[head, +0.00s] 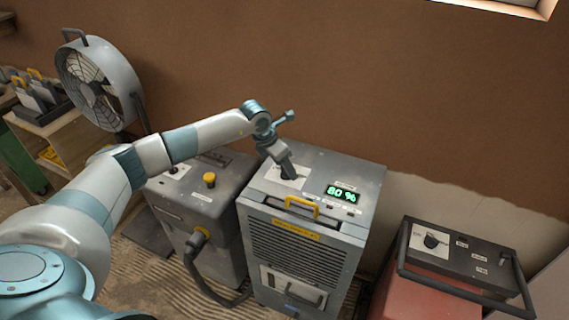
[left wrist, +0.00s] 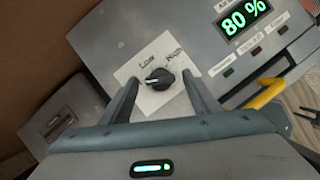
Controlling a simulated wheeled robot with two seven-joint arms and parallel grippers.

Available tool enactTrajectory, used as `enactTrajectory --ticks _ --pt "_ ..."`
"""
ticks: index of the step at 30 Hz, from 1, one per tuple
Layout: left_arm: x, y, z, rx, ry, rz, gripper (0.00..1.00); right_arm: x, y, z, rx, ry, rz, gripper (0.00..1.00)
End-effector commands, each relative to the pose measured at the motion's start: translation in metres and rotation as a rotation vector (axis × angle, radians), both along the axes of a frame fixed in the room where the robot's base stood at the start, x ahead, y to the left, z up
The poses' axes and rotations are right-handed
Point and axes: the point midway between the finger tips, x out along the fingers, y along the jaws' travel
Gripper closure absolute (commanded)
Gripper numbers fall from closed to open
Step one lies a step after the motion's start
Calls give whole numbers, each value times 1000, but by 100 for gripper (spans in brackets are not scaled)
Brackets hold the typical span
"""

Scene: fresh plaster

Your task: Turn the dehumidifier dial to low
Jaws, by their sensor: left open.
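The grey dehumidifier (head: 350,180) stands in the middle, its green display (head: 341,194) reading 80 %. Its black dial (left wrist: 160,78) sits on a white plate marked Low and High in the left wrist view. A pale mark on the dial points to the picture's left, on the Low label's side. In the left wrist view my left gripper (left wrist: 159,82) is open, one finger on each side of the dial; contact cannot be told.
A yellow handle (head: 301,206) stands at the dehumidifier's front edge. A grey machine with a yellow knob (head: 209,180) and hose is close on the left. A red machine with its own dial (head: 431,241) is on the right. A fan (head: 98,85) stands back left.

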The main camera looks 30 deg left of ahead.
Motion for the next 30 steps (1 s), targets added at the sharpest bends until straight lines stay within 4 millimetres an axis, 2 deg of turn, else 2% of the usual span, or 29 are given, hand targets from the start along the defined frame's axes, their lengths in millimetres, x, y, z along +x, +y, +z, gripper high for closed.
enactTrajectory --ticks 12,17,18,25,30 --pt "2 -1 -6 1 0 0 44 0 0 2 0 0 0 69" --pt "2 -1 -5 1 0 0 82 0 0 2 0 0 1 69" --pt "2 -1 -5 1 0 0 85 0 0 2 0 0 1 69" --pt "2 -1 -6 0 0 -8 85 0 0 -1 0 0 1 69" --pt "2 0 -8 0 -1 -41 85 0 -1 -10 -1 1 1 69"
